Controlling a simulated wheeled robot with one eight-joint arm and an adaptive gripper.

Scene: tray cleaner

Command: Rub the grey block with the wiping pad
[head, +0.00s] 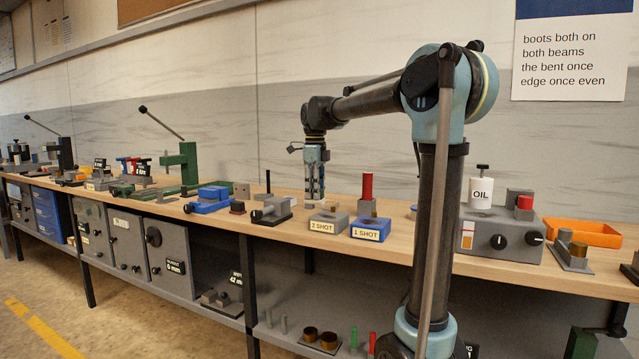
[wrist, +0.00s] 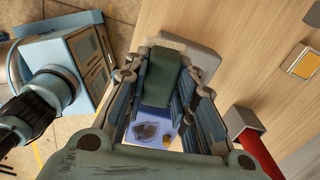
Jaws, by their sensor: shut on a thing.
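My gripper (head: 315,188) points down over the bench, behind the grey block labelled 2 SHOT (head: 328,223). In the wrist view my gripper (wrist: 160,85) is shut on a dark green piece with a pale bristly edge at its far end, which looks like the wiping pad (wrist: 160,76). A rounded grey block (wrist: 208,62) lies just beyond and beside the pad, partly hidden by it. I cannot tell whether they touch. The head view does not show the pad clearly, and I cannot tell which of its grey blocks this is.
A grey-and-red part (wrist: 243,122) is close on the right in the wrist view. An OIL bottle (head: 481,192) and orange tray (head: 582,233) are farther right.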

